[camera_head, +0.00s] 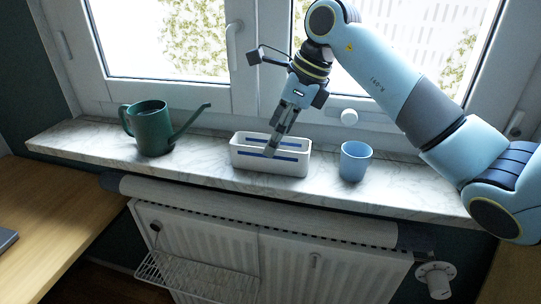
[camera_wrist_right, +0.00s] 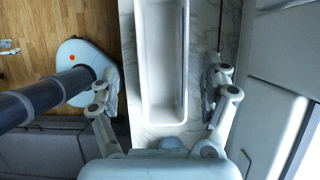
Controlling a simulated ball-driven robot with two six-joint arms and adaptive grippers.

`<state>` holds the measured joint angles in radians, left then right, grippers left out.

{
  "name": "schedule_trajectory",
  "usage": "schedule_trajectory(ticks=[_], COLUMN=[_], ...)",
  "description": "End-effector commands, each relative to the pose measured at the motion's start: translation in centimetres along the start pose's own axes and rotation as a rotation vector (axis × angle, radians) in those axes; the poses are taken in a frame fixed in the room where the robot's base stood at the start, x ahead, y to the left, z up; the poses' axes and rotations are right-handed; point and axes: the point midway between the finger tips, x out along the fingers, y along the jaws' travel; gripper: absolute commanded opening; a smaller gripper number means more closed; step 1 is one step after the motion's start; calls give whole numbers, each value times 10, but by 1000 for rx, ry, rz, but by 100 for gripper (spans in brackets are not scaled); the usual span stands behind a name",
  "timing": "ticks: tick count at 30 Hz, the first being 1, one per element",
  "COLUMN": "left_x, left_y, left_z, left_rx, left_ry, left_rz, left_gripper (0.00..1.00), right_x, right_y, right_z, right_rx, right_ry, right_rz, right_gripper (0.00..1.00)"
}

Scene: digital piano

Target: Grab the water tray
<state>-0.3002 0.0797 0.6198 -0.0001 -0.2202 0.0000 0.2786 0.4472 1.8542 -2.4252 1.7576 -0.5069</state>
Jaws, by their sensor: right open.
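The water tray (camera_head: 245,158) is a long white box with an open top and a blue strip inside. It stands on the marble windowsill. My right gripper (camera_head: 276,140) reaches down over it from above. In the right wrist view the open gripper (camera_wrist_right: 163,82) has one finger on each side of the tray (camera_wrist_right: 144,60). Gaps show between the fingers and the tray's long walls. The tray's far end is cut off by the picture's top edge. My left gripper is not in view.
A dark green watering can (camera_head: 152,130) stands on the sill (camera_head: 205,165) left of the tray. A light blue cup (camera_head: 354,163) stands close on its right. The window frame (camera_head: 180,97) is behind. A radiator (camera_head: 205,240) with a wire rack hangs below.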

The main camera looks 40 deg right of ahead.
Motion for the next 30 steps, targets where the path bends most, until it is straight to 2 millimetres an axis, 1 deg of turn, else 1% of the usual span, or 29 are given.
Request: schedule_trajectory(ticks=[3,7,10,16,30], left_x=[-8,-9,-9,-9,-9], left_y=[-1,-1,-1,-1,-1], left_z=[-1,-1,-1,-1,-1], left_rx=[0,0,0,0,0], left_ry=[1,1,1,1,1], left_rz=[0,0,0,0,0], left_gripper=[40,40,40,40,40], right_x=[18,36,42,43,42], right_y=[-2,-3,-4,-4,-4], right_z=[-1,-1,-2,-2,-2], right_rx=[3,2,0,-1,0], right_ry=[1,-1,0,-1,-1], right_rz=[6,4,1,1,1], right_gripper=[81,81,81,81,19])
